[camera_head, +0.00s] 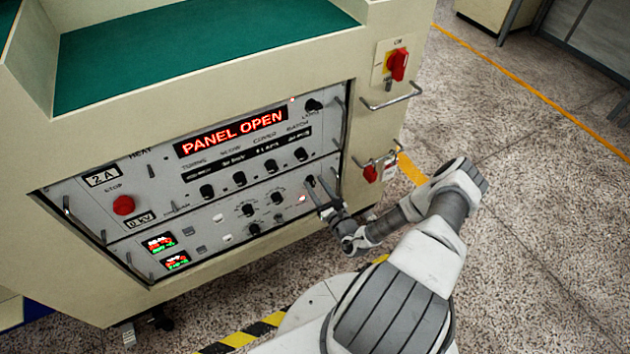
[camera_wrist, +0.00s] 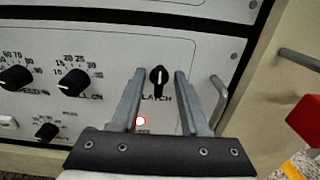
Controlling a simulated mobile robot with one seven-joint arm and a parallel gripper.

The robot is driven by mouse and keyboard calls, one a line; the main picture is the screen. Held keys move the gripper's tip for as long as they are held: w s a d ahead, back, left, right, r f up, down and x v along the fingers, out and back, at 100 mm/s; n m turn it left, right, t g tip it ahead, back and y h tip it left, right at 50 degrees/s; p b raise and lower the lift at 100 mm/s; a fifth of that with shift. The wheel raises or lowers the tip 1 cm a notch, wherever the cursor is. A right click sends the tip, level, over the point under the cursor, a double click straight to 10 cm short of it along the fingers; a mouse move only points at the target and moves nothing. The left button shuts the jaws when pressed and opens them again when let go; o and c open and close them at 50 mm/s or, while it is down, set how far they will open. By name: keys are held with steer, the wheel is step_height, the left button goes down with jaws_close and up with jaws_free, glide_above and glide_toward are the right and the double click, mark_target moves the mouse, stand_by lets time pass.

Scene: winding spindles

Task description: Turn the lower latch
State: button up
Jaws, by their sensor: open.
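The lower latch (camera_wrist: 157,80) is a small black knob with a pale mark, set on the grey lower panel above a "LATCH" label in the wrist view. Its handle points about straight up and down. My gripper (camera_wrist: 156,76) is open, with one finger on each side of the latch in that view. I cannot tell whether the fingers touch the panel. In the head view my gripper (camera_head: 318,190) is at the right end of the lower panel, and it largely hides the latch there.
A lit red-ringed light (camera_wrist: 140,121) sits below the latch. A metal handle (camera_wrist: 219,100) stands close right of the gripper. Black dials (camera_wrist: 73,83) lie to the left. The display (camera_head: 232,132) reads "PANEL OPEN". A red switch (camera_head: 397,64) is at the cabinet's right.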

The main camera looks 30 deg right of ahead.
steer(key=shift+w, duration=0.15)
steer(key=shift+c, duration=0.3)
jaws_close()
